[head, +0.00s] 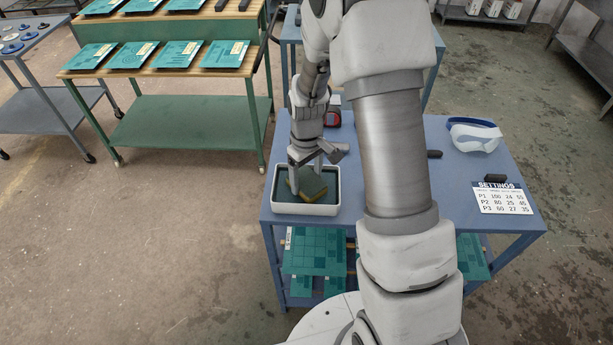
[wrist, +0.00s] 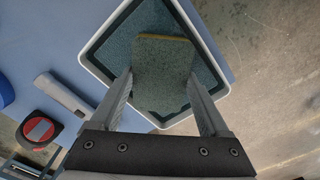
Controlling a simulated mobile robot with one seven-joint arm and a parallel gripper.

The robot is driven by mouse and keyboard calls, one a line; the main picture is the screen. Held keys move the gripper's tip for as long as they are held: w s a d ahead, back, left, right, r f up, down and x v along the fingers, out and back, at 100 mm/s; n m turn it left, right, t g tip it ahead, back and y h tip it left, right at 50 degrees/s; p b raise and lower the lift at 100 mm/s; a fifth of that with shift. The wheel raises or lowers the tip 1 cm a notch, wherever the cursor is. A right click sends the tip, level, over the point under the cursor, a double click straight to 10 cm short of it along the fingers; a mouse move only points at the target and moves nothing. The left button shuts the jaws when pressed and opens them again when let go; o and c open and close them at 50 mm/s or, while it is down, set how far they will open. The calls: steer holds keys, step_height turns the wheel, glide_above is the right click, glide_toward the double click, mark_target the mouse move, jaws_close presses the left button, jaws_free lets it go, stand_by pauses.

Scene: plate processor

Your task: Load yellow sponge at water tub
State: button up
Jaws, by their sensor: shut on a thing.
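The yellow sponge (head: 318,195) has a dark green face and a yellow side. It is inside the white-rimmed water tub (head: 305,209) on the blue table. My gripper (head: 305,178) points down into the tub and is shut on the sponge. In the wrist view the sponge (wrist: 165,58) sits between the two fingers (wrist: 160,76), with its dark face toward the camera and a thin yellow edge at the top. The tub (wrist: 88,62) surrounds it there. A blue-grey speckled area shows beneath the sponge; I cannot tell whether it is water or another pad.
A red and black tape measure (wrist: 38,130) lies beside the tub. A settings card (head: 502,198), safety goggles (head: 474,136) and a small dark object (head: 434,154) are on the table's right. A green workbench (head: 185,122) with teal plates stands behind left. My arm hides the table's middle.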

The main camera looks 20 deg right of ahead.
mark_target(307, 180)
steer(key=shift+r+p, duration=2.2)
steer(key=shift+r, duration=1.25)
